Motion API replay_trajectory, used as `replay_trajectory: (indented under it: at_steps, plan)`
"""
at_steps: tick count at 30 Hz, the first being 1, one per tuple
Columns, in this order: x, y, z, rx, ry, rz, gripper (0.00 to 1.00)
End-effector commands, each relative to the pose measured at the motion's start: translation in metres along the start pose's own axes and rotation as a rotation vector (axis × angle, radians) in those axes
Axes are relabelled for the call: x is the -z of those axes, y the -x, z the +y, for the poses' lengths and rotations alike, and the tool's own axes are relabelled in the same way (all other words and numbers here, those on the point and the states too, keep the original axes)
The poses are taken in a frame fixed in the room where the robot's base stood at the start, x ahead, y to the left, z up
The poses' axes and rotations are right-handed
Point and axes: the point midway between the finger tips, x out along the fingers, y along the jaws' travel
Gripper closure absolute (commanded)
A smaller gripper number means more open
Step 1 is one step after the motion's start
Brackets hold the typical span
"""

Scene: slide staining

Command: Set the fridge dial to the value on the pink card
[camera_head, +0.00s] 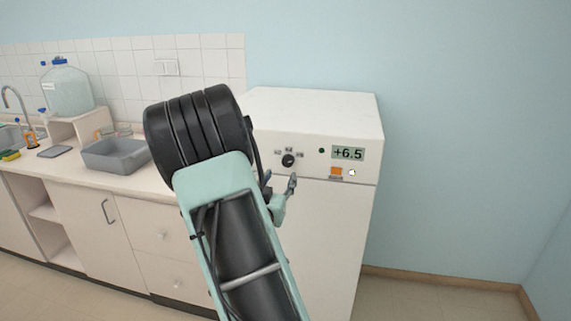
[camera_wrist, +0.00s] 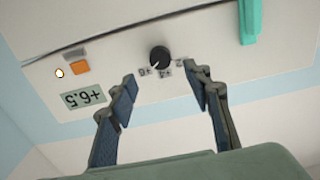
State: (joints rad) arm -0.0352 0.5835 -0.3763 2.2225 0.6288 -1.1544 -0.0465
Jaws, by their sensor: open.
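The dial (camera_head: 288,160) is a small black round knob on the front panel of the white fridge (camera_head: 330,230), with small printed labels around it. A display (camera_head: 348,153) right of it reads +6.5. In the wrist view, turned upside down, the dial (camera_wrist: 160,58) sits just beyond and between my two fingertips. My gripper (camera_wrist: 163,82) is open, with nothing between its fingers, and appears apart from the dial. In the head view my arm hides much of the fridge's left side. I see no pink card in either view.
A teal bar (camera_wrist: 248,22) stands near the dial in the wrist view. A counter with a grey basin (camera_head: 115,156) runs left. The floor on the right is clear.

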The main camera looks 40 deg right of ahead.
Motion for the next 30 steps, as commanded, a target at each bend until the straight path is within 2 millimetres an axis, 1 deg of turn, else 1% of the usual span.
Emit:
replay_trajectory:
  at_steps: [1, 6, 9, 12, 18, 26, 30]
  plan:
    - [0.002, -0.011, 0.002, -0.003, 0.001, 0.001, 0.55]
    - [0.002, -0.044, 0.001, -0.002, -0.001, 0.001, 0.55]
    - [0.002, -0.060, 0.001, -0.001, -0.001, 0.000, 0.55]
    - [0.002, -0.072, 0.001, 0.000, -0.002, 0.000, 0.55]
    - [0.001, -0.083, 0.000, 0.001, -0.002, 0.000, 0.55]
    - [0.000, -0.084, 0.000, 0.001, -0.003, -0.001, 0.55]
    - [0.000, -0.084, 0.000, 0.001, -0.003, -0.001, 0.69]
